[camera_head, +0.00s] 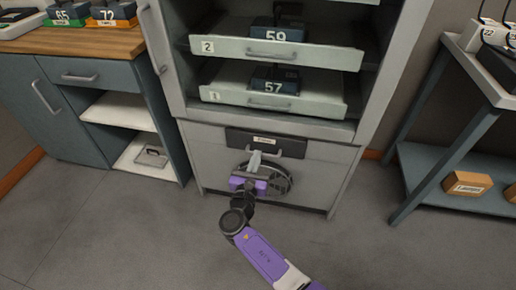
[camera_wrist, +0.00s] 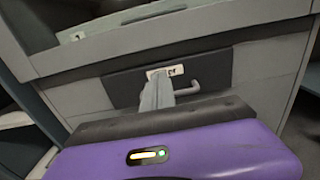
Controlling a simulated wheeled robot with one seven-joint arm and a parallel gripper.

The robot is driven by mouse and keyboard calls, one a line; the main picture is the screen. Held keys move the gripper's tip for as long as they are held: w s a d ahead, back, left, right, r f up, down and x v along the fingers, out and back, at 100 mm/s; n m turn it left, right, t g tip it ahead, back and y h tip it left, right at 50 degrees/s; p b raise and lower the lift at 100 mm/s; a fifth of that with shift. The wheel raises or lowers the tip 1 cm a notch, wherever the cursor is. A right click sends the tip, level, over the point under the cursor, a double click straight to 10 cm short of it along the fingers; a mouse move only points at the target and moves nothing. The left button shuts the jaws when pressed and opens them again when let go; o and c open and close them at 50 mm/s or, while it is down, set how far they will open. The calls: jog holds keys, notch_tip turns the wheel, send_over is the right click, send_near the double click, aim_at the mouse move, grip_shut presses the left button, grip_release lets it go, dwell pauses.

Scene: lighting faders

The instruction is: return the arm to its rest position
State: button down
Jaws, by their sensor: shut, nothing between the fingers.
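My gripper (camera_head: 254,160) is in front of the lower front of the grey cabinet (camera_head: 208,154), near a dark panel (camera_head: 237,136) with a label and a handle (camera_head: 293,153). Its fingers are together with nothing between them. In the wrist view the gripper (camera_wrist: 155,92) points at the dark panel (camera_wrist: 216,68), just left of the handle's free end (camera_wrist: 194,88). I cannot tell whether the fingers touch the panel. My purple arm reaches up to it from the bottom of the head view.
Above are two pulled-out shelves, with units marked 59 (camera_head: 272,36) and 57 (camera_head: 273,87). A wood-topped counter (camera_head: 75,41) stands left, with units marked 65 and 72. A grey rack (camera_head: 455,165) with a cardboard box (camera_head: 466,185) stands right. The floor in front is clear.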

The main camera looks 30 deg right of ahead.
jog(key=p+v, duration=0.1)
jog(key=v, duration=0.5)
jog(key=shift+a, duration=0.25)
jog(key=shift+s, duration=0.15)
